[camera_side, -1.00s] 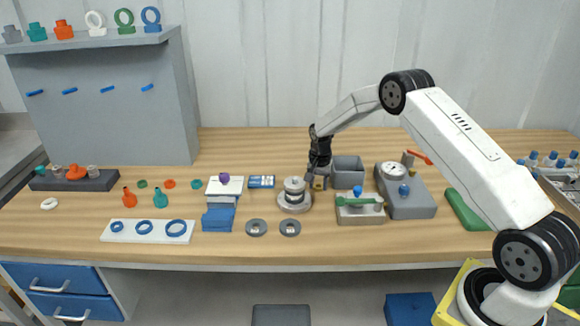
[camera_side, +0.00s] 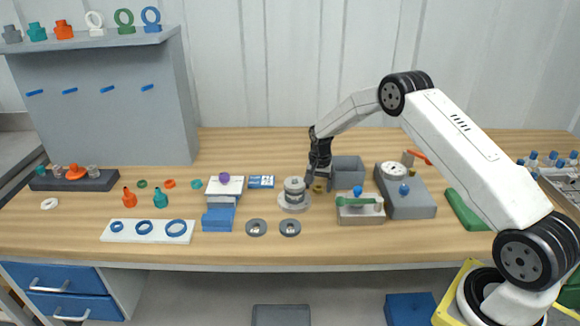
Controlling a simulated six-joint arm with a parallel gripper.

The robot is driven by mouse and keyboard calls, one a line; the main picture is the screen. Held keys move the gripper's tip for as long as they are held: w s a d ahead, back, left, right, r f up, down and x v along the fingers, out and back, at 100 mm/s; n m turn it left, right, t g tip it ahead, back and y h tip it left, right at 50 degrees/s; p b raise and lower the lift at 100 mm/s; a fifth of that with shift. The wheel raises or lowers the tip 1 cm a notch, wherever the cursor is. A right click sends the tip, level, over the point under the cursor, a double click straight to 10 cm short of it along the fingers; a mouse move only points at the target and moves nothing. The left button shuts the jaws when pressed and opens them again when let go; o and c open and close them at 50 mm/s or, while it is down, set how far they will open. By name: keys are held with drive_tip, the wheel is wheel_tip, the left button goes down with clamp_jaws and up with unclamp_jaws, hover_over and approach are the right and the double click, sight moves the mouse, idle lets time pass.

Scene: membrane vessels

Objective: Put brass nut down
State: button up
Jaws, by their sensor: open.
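The brass nut (camera_side: 318,188) is a small gold-coloured piece on the wooden table, between the round metal vessel (camera_side: 295,191) and the grey open bin (camera_side: 347,172). My gripper (camera_side: 319,179) is black, points down and is directly above the nut. Its jaws are open around or just over the nut; the fingertips are too small to tell whether they touch it.
The grey bin stands close on the right of my gripper, and the metal vessel close on the left. The table behind the gripper is clear.

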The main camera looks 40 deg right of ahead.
sight(318, 192)
wheel_tip(318, 192, up, 12)
drive_tip(key=shift+r, duration=0.15)
idle(0.6)
idle(0.3)
drive_tip(key=s+a+r+n+t, duration=0.1)
drive_tip(key=s+a+r+n, duration=0.2)
drive_tip(key=s+a+n, duration=0.7)
drive_tip(key=s+a, duration=0.4)
drive_tip(key=s, duration=0.3)
drive_tip(key=s+a+n+t, duration=0.1)
drive_tip(key=s+a, duration=0.3)
drive_tip(key=s, duration=0.4)
drive_tip(key=shift+s+a+f+n+t, duration=0.3)
drive_tip(key=shift+a+n, duration=0.05)
drive_tip(key=shift+n, duration=0.15)
